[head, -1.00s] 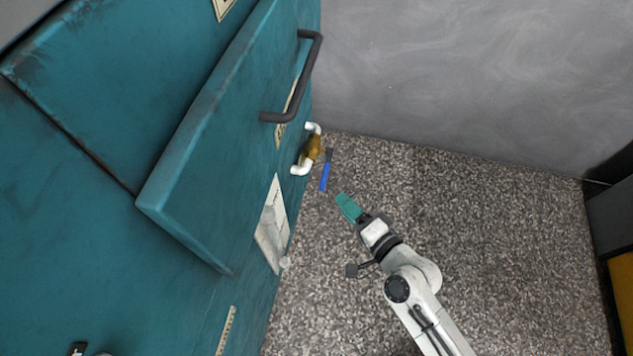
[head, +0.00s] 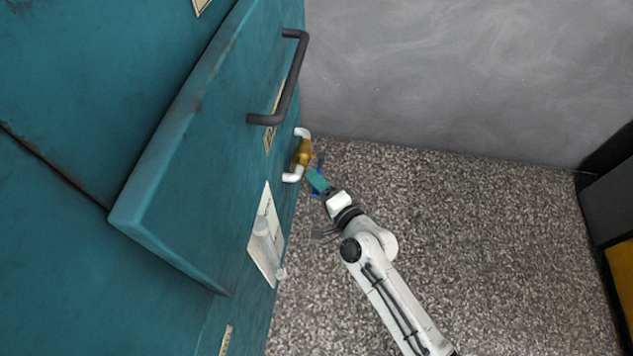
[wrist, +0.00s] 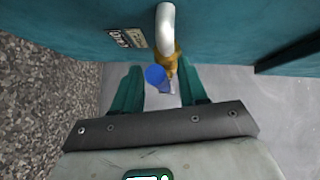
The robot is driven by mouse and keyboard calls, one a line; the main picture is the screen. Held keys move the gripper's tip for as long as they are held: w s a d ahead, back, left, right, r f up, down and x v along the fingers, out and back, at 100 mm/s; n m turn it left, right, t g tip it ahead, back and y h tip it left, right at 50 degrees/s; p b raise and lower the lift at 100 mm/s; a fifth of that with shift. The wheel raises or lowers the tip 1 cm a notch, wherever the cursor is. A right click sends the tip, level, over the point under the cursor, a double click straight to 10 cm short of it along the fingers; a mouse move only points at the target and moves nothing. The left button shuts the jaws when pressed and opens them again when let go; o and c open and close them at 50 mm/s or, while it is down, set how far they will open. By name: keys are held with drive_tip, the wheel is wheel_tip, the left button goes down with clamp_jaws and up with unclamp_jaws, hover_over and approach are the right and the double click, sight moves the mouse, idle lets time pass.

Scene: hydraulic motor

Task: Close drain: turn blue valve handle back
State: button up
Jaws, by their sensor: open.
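The blue valve handle (head: 316,190) is mostly hidden behind my gripper (head: 314,176) in the head view. In the wrist view the blue handle (wrist: 156,76) shows end-on between the two teal fingers of my gripper (wrist: 160,88), nearer the left finger. The fingers are apart, and I cannot tell whether either touches the handle. The brass valve body (head: 302,153) sits between white pipe elbows on the side of the teal cabinet. In the wrist view the brass body (wrist: 170,62) lies just beyond the handle, under a white pipe (wrist: 165,28).
The teal cabinet (head: 180,180) with a dark bar handle (head: 291,85) stands close on the left. A grey wall (head: 450,80) closes off the back. The speckled floor (head: 480,250) to the right is clear, up to a dark cabinet (head: 607,185) at the right edge.

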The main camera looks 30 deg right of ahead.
drive_tip(key=shift+w, duration=0.3)
drive_tip(key=shift+c, duration=0.3)
clamp_jaws()
